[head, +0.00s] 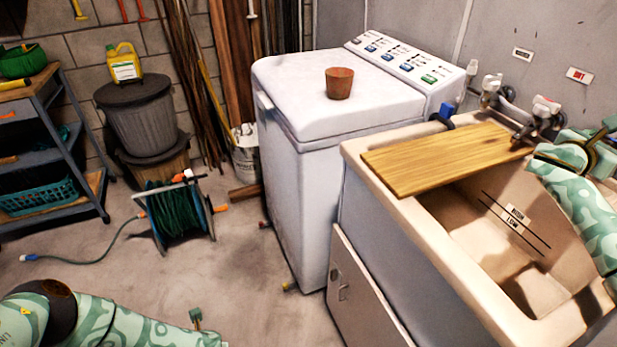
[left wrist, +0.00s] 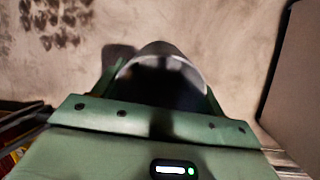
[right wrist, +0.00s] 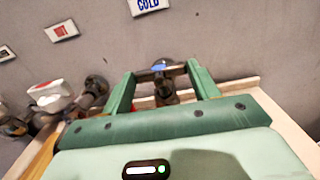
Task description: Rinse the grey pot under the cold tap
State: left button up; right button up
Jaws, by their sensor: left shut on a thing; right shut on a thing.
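My left gripper (left wrist: 160,75) is shut on a round, dark grey pot (left wrist: 163,68) in the left wrist view. The pot's pale rim and dark opening show between the fingers, with the concrete floor behind. The pot does not show in the head view. My right gripper (right wrist: 162,75) is shut on the cold tap (right wrist: 164,88), a dark fitting with a blue mark, below the COLD sign (right wrist: 148,6). The right arm reaches in at the right of the head view. The beige sink (head: 400,205) is there; I see no running water.
A wooden board (head: 440,158) lies across the sink's far end. The hot tap (head: 545,108) stands left of my right gripper. A terracotta pot (head: 339,84) sits on the white washing machine (head: 290,85). A hose reel (head: 180,212) stands on the floor, with clear concrete in front.

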jog(key=o, duration=1)
jog(key=shift+a, duration=0.1)
pick_arm(q)
jog(key=shift+w+r, duration=0.1)
jog(key=shift+r, duration=0.2)
pick_arm(e)
jog(key=shift+s+a, duration=0.1)
jog(key=shift+a, duration=0.2)
pick_arm(q)
jog(key=shift+t, duration=0.3)
jog(key=r+p, duration=0.1)
jog(key=r, duration=0.1)
jog(key=r+p, duration=0.1)
jog(key=p, duration=0.1)
jog(key=w+r+p, duration=0.1)
jog(key=r, duration=0.1)
jog(key=shift+r+p, duration=0.35)
jog(key=shift+p, duration=0.05)
pick_arm(e)
jog(key=v, duration=1.1)
jog(key=shift+s, duration=0.15)
